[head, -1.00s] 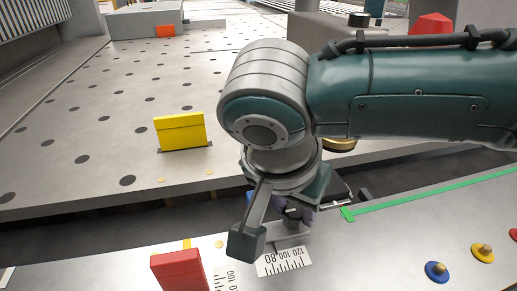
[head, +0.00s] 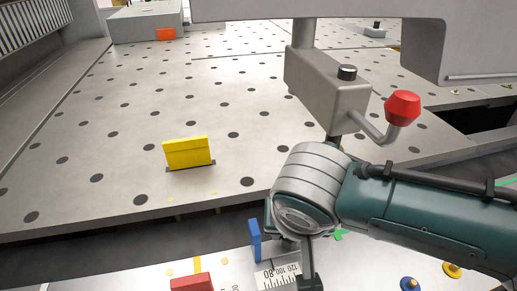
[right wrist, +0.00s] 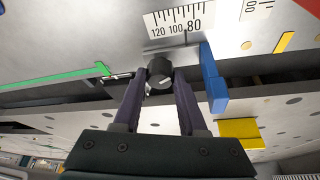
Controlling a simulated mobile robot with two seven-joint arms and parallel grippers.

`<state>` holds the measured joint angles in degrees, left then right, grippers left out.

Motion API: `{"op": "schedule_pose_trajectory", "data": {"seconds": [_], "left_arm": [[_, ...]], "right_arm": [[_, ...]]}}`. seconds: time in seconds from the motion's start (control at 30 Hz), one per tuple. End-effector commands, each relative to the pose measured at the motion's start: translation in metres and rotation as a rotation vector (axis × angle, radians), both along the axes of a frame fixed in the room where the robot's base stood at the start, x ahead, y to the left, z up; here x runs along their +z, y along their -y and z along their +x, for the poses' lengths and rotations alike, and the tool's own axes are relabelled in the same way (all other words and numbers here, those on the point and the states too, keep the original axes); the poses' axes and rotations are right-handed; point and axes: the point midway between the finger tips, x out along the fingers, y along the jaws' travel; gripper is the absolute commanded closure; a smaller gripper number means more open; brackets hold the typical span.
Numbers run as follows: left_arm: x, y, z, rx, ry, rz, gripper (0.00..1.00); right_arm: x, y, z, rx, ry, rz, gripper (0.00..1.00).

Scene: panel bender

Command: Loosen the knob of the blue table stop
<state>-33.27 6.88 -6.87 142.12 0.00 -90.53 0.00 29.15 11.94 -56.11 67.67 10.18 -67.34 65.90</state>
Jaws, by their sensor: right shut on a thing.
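The blue table stop (head: 255,241) stands upright at the near scale strip, partly hidden by my right arm in the head view. It also shows in the right wrist view (right wrist: 213,80), right of the knob. Its black round knob (right wrist: 159,70) has a white mark on its face. My right gripper (right wrist: 160,82) is shut on the knob, one dark finger on each side. In the head view the knob and fingers are hidden behind my wrist. My left gripper is not in view.
A yellow stop (head: 189,153) stands on the perforated table beyond a dark gap. A red block (head: 192,283) is left of the scale (head: 280,275). A grey housing with a red knob (head: 402,108) rises behind my right arm. Blue and yellow round pieces (head: 452,269) lie at right.

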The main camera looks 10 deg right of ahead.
Motion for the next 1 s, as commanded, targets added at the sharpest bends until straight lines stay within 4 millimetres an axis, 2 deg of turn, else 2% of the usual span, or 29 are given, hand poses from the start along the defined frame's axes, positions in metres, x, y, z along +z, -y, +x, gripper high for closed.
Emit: {"op": "schedule_pose_trajectory", "data": {"seconds": [0.1,0.43,1.0], "left_arm": [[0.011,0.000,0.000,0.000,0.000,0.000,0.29],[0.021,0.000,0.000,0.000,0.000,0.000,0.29],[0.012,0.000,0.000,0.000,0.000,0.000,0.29]], "right_arm": [[0.003,0.001,-0.001,0.107,-0.003,0.000,1.00],[0.001,0.003,0.000,0.420,-0.001,0.000,1.00],[-0.001,0.005,0.002,0.868,0.000,0.000,1.00]]}}
